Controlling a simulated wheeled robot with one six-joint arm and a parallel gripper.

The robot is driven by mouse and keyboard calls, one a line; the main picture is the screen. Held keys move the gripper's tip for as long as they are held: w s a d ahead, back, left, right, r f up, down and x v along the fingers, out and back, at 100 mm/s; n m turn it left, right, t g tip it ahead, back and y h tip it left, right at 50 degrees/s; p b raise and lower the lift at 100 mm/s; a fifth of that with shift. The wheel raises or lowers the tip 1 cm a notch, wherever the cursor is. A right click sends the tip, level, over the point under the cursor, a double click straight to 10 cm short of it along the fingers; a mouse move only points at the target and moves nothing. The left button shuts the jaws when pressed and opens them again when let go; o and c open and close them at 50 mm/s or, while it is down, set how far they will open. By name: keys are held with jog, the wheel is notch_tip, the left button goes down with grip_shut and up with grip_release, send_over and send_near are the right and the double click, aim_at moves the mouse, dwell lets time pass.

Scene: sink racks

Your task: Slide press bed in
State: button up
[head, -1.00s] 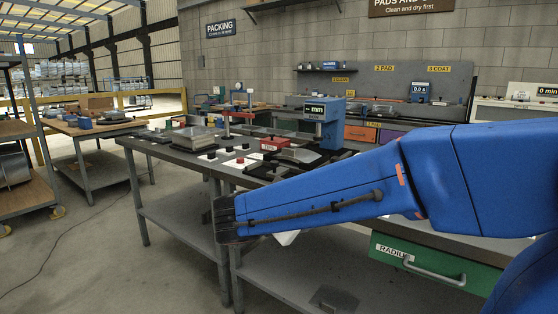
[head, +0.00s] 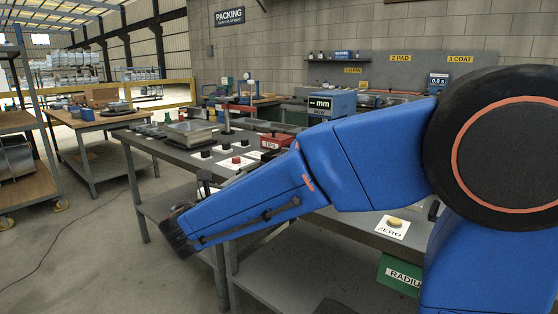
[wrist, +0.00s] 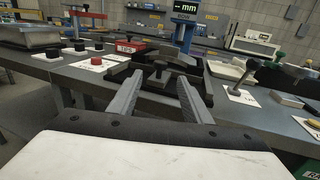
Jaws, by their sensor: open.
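My gripper (wrist: 161,80) is open and empty in the wrist view, its two dark fingers pointing forward over the bench's front edge. Just beyond the fingertips is a black fixture with a small dark knob (wrist: 160,67); I cannot tell whether the fingers touch it. I cannot tell for certain which part is the press bed. A blue unit with an "mm" display (wrist: 187,10) stands behind the fixture; it also shows in the head view (head: 332,103). In the head view my blue arm hides the fixture, and the fingers are hard to make out.
A red box (wrist: 130,46) and black and red buttons (wrist: 97,60) on white plates are left of the fixture. A lever on a white plate (wrist: 240,95) stands to the right. A metal tray (head: 190,133) is on the bench's left part. The floor left is open.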

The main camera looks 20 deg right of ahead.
jog(key=x, duration=1.7)
jog(key=shift+d, duration=0.1)
grip_shut()
